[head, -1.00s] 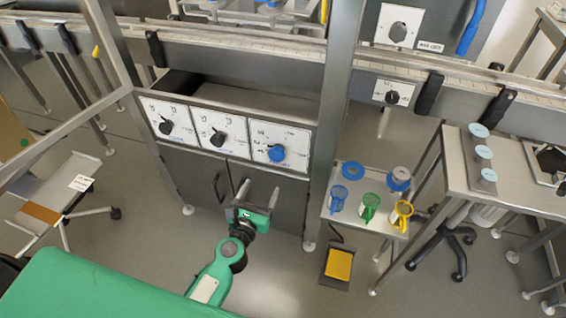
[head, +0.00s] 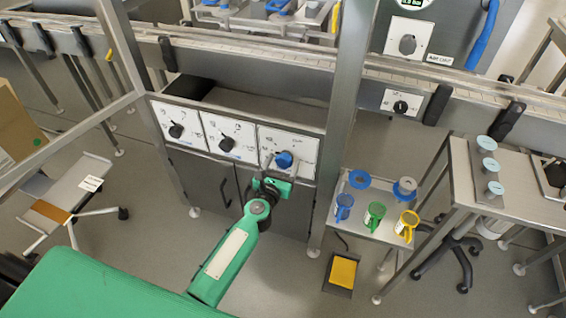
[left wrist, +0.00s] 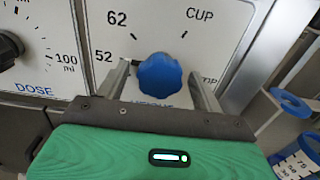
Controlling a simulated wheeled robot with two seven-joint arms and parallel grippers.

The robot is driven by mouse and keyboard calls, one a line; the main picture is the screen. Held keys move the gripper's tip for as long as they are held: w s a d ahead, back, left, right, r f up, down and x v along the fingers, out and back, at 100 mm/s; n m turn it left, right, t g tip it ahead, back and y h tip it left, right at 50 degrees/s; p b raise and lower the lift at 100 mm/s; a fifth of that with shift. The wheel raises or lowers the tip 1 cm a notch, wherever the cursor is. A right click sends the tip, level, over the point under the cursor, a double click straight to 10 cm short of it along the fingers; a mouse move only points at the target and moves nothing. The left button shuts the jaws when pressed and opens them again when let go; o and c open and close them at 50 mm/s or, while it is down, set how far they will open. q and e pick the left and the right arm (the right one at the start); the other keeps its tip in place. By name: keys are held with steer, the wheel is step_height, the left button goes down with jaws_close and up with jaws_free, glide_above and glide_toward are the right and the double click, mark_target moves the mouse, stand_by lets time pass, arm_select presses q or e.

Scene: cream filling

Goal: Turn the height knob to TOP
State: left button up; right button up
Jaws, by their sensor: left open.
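The blue height knob (head: 284,160) is on the rightmost of three white dial panels on the grey cabinet. In the left wrist view the knob (left wrist: 160,75) sits between the two metal fingers of my left gripper (left wrist: 163,88). Scale marks 52, 62, CUP and a partly covered label at the lower right surround it; the lettering below the knob is mostly hidden. My left gripper (head: 282,168) is open, its fingers on either side of the knob. I cannot tell whether they touch it. The knob's exact setting is unclear. My right gripper is not in view.
The dose dial (head: 226,143) and another black dial (head: 176,130) are to the left. A metal post (head: 340,120) stands just right of the panel. A small table (head: 380,232) holds blue, green and yellow cups. A yellow pedal (head: 343,272) is on the floor.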

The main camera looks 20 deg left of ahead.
arm_select(q)
steer(key=shift+w, duration=0.35)
steer(key=shift+c, duration=0.2)
steer(key=c, duration=1)
steer(key=shift+o, duration=0.2)
